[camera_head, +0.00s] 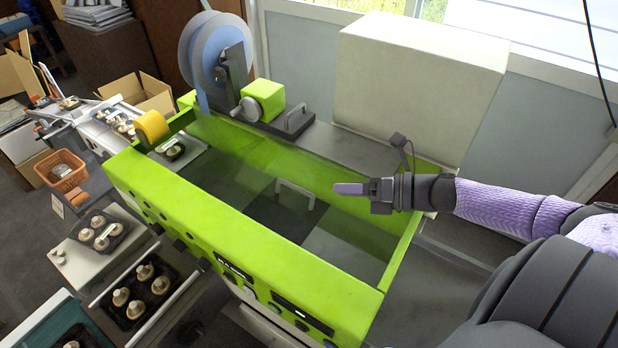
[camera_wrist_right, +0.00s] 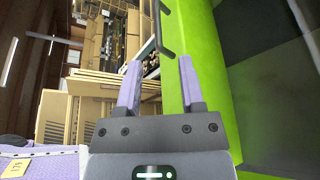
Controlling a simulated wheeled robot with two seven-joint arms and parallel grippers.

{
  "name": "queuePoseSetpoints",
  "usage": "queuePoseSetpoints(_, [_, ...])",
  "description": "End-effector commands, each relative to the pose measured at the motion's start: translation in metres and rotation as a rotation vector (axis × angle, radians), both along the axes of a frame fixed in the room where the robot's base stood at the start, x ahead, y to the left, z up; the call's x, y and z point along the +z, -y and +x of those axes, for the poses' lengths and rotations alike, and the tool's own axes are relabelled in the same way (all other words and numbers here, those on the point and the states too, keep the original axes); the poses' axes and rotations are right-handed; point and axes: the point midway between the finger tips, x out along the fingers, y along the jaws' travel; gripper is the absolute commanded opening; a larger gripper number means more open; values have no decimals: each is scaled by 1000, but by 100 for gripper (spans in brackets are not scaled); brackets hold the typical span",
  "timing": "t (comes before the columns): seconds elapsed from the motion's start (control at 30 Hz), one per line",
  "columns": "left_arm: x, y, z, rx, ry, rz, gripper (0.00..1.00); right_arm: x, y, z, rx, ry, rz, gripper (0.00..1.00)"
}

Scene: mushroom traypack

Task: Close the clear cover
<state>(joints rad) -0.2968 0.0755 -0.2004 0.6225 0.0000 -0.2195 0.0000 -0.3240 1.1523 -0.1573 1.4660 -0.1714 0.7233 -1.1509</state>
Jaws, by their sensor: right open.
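The clear cover (camera_head: 335,215) is see-through and hard to make out over the green machine's opening in the head view; I cannot tell its exact angle. A pale U-shaped handle (camera_head: 296,188) shows within the cover area. My right gripper (camera_head: 340,188) is just right of this handle, pointing left. In the right wrist view my right gripper (camera_wrist_right: 160,65) has its two purple fingers apart with nothing between them. A grey handle bar (camera_wrist_right: 157,38) shows just beyond the fingertips, apart from them. My left gripper is not in view.
The green machine's front panel (camera_head: 235,240) runs below the opening. A blue-grey film roll (camera_head: 210,48), a green block (camera_head: 263,98) and a dark handle (camera_head: 298,118) stand at its back. A white box (camera_head: 420,85) is behind my right gripper. Mushroom trays (camera_head: 140,292) lie at the left.

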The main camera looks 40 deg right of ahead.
Motion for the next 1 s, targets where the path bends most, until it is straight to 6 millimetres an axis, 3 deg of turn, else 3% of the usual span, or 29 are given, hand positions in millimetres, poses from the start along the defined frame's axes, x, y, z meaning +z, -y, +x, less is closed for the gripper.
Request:
queuePoseSetpoints(0.2, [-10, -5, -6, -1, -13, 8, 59, -11, -29, 36, -1, 7, 0, 50])
queuePoseSetpoints(0.4, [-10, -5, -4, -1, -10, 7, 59, -18, -46, 57, -1, 3, 1, 50])
queuePoseSetpoints(0.8, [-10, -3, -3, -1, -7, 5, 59, -21, -52, 63, 0, 1, -2, 50])
queuePoseSetpoints(1.0, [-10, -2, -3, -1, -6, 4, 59, -20, -52, 63, 0, 1, -1, 7])
